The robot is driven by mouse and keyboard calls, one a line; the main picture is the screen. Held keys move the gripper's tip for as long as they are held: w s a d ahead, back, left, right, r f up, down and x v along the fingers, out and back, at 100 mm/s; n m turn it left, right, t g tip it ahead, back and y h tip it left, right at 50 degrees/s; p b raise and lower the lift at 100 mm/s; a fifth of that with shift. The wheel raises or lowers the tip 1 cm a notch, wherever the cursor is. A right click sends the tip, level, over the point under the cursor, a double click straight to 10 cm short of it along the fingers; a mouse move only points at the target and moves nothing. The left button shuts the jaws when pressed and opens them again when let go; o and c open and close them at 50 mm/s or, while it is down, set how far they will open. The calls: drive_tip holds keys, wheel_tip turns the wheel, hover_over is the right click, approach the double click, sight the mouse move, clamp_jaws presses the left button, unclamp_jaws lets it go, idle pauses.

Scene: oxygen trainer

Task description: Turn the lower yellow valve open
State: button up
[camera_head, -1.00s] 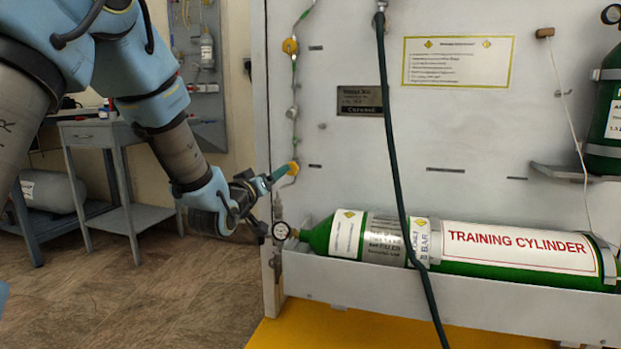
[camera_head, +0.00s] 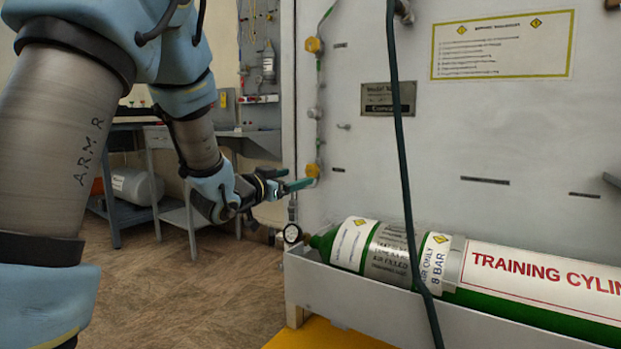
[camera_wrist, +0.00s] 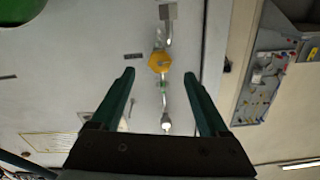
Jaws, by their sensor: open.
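In the wrist view the picture is turned over; the valve (camera_wrist: 160,62) shows between the lines of the fingers, slightly past the tips. My gripper (camera_wrist: 159,76) is open and empty, with a wide gap around the valve. I see no contact; the exact depth gap is unclear. The upper yellow valve (camera_head: 314,45) is higher on the same pipe.
A dark hose (camera_head: 403,150) hangs in front of the board. A grey side table (camera_head: 165,142) stands at the left, behind my arm.

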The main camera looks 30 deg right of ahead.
sight(310, 173)
drive_tip(key=b+x, duration=0.1)
drive_tip(key=x, duration=0.5)
drive_tip(key=shift+w+d, duration=0.15)
drive_tip(key=shift+d, duration=0.15)
clamp_jaws()
idle(0.4)
